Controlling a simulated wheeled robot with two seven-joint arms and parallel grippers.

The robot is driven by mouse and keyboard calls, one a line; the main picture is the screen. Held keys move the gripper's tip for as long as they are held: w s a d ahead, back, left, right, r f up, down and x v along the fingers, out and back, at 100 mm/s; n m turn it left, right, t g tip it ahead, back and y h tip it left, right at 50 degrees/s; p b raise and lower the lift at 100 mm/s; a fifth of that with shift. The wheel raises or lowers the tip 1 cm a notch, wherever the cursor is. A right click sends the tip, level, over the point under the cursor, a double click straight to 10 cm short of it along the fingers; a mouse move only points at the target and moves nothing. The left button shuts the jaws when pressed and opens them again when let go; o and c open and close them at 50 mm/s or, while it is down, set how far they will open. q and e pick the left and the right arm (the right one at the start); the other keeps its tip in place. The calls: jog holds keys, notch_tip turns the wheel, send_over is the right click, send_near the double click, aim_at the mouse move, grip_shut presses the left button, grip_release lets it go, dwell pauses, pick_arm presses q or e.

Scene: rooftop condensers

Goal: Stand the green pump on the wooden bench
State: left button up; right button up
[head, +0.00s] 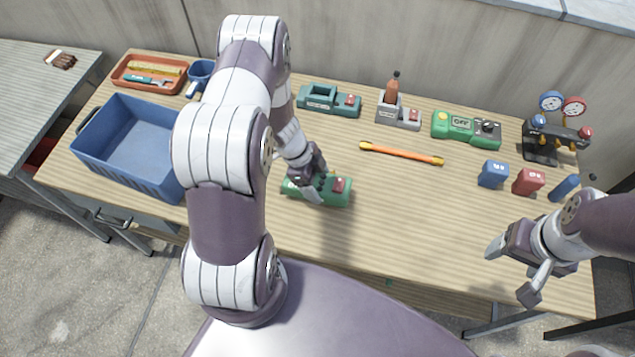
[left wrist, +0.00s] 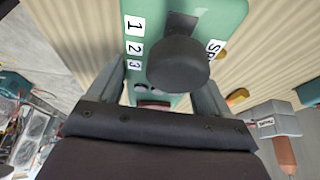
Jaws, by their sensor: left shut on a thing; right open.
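The green pump (head: 333,199) has a red switch and lies low over the middle of the wooden bench (head: 400,215). My left gripper (head: 315,190) reaches down over its left part and is shut on it. In the left wrist view, the green body (left wrist: 225,15) shows between the fingers, with labels 1, 2, 3 and a black knob (left wrist: 178,65). My gripper hides part of the pump, and I cannot tell whether its underside touches the bench. My right gripper (head: 512,270) is open and empty above the bench's front right edge.
A blue bin (head: 125,175) and an orange tray (head: 125,83) stand left. Behind the pump are a teal unit (head: 325,103), a grey unit (head: 398,119) with a bottle, an orange rod (head: 400,153) and a green meter (head: 465,130). Small blocks (head: 492,174) and gauges (head: 550,101) stand right.

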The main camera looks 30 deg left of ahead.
pick_arm(q)
jog(key=shift+f, duration=0.75)
jog(key=shift+w+f, duration=0.1)
jog(key=shift+w, duration=0.05)
